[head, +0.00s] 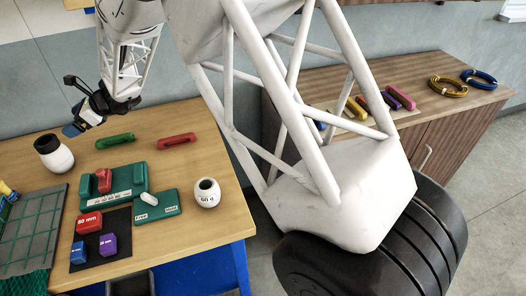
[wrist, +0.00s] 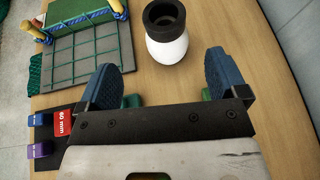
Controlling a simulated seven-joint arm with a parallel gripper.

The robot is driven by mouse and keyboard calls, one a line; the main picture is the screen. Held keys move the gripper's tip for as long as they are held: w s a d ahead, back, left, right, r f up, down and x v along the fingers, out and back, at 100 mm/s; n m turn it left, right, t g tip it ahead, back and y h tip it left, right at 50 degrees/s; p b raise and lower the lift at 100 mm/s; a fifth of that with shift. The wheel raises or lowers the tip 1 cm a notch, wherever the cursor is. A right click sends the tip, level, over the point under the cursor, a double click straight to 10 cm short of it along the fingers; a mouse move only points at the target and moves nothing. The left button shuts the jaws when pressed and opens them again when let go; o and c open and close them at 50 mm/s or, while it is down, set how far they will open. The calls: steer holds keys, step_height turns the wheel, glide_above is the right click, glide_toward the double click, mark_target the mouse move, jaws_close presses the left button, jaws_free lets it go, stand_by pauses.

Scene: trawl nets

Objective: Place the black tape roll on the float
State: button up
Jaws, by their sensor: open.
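The black tape roll (head: 46,143) sits on top of a white rounded body, which looks like the float (head: 60,160), at the back left of the wooden table. In the wrist view the black tape roll (wrist: 164,16) shows as a ring with a dark open centre, resting on the white float (wrist: 168,50). My gripper (head: 75,129) is above the table, to the right of and higher than the float in the head view. In the wrist view my gripper (wrist: 163,78) has its two blue fingers wide apart with nothing between them, apart from the roll.
Green (head: 115,141) and red (head: 177,141) netting needles lie at the back. A green holder (head: 125,183), red, blue and purple blocks on a dark mat, and a netted frame (head: 30,230) fill the front and left.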

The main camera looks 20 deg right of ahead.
steer(key=s+d+r+n+h, duration=0.3)
steer(key=s+d+r+n, duration=0.2)
steer(key=s+d, duration=0.55)
steer(key=s+d+r+n+h, duration=0.2)
steer(key=s+d+r+n, duration=0.4)
steer(key=d, duration=0.7)
steer(key=s+d+f+n+t+h, duration=0.1)
steer(key=s+d+n+h, duration=0.6)
steer(key=s+d, duration=1.8)
steer(key=s+h, duration=0.1)
steer(key=s, duration=0.1)
steer(key=shift+s+f+n+h, duration=0.3)
steer(key=shift+s+f+n, duration=0.05)
steer(key=shift+f+n, duration=0.05)
